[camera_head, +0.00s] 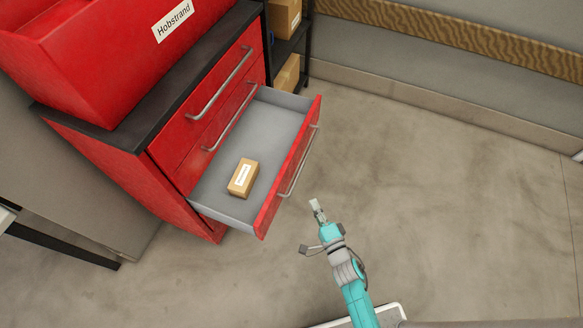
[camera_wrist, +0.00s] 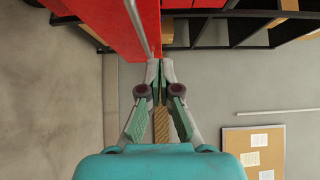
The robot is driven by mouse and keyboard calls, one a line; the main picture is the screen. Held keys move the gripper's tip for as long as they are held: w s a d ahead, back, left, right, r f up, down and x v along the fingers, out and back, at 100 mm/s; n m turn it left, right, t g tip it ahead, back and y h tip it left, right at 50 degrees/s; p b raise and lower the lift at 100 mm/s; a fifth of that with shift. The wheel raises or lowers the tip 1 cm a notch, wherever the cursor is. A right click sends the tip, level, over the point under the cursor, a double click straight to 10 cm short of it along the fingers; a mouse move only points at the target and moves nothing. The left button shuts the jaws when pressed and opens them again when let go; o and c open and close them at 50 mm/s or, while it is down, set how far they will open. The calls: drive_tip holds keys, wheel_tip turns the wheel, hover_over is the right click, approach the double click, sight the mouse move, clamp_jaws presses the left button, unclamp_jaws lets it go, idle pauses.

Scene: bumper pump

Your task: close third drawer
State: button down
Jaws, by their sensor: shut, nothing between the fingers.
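The red cabinet (camera_head: 110,165) stands at the upper left of the head view. Its third drawer, the lowest one showing, is pulled out, with a red front (camera_head: 282,180) and a silver bar handle (camera_head: 299,162). A small labelled cardboard box (camera_head: 242,178) lies inside the drawer. The two drawers above it look shut. My gripper (camera_head: 314,203) is shut and empty, just to the right of the drawer front and apart from it in the head view. In the wrist view my gripper (camera_wrist: 160,66) shows its fingertips together beside red surfaces and a silver bar (camera_wrist: 138,25).
A dark shelf rack with cardboard boxes (camera_head: 285,18) stands behind the cabinet, near the wall (camera_head: 450,60). The concrete floor (camera_head: 450,200) to the right is clear. A notice board (camera_wrist: 256,148) shows in the wrist view.

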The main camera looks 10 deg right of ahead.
approach(287, 169)
drive_tip(key=w+d, duration=0.2)
drive_tip(key=w, duration=0.1)
drive_tip(key=shift+w+a+r, duration=0.25)
drive_tip(key=shift+w+a, duration=0.6)
drive_tip(key=shift+w, duration=0.15)
drive_tip(key=shift+w+a, duration=0.5)
drive_tip(key=shift+a, duration=0.15)
